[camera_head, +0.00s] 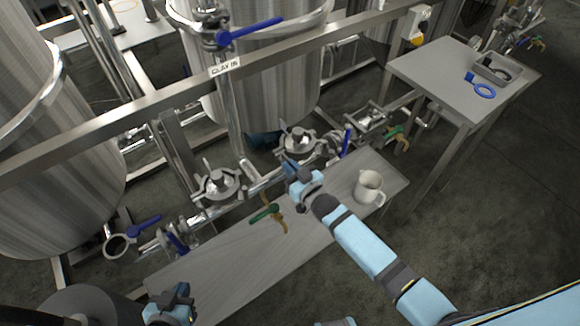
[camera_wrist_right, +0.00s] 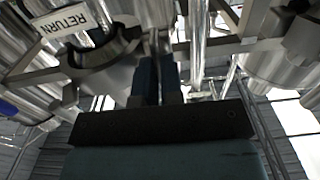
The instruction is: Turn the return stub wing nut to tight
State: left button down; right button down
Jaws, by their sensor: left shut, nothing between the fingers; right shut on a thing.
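My right gripper (camera_head: 288,166) reaches to the pipework behind the bench. It is shut on a thin metal part, which I take to be the return stub wing nut (camera_wrist_right: 156,42), seen between the fingertips in the right wrist view. The fingers (camera_wrist_right: 158,75) hide much of the nut. A "RETURN" label (camera_wrist_right: 63,21) is beside it at the upper left of that view, above a rounded metal clamp (camera_wrist_right: 105,55). In the head view the gripper and wrist cover the nut. My left gripper (camera_head: 181,291) is shut and empty at the lower left, near the bench's left end.
Clamped fittings (camera_head: 218,184) and blue-handled valves (camera_head: 145,226) line the pipe behind.

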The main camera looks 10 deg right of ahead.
jog(key=c, duration=1.3)
grip_release()
jog(key=shift+o, duration=0.2)
jog(key=v, duration=1.3)
jog(key=shift+s, duration=0.4)
jog(key=shift+d, duration=0.15)
jog(key=s+d+r+m+g+h+p, duration=0.1)
jog(key=s+r+g+h+p, duration=0.2)
jog(key=s+r+g+p, duration=0.2)
jog(key=s+r+p, duration=0.3)
jog(key=s+p, duration=0.3)
jog(key=s, duration=0.3)
jog(key=shift+s+d+r+g+h, duration=0.2)
jog(key=shift+d+g+h, duration=0.1)
jog(key=shift+d, duration=0.05)
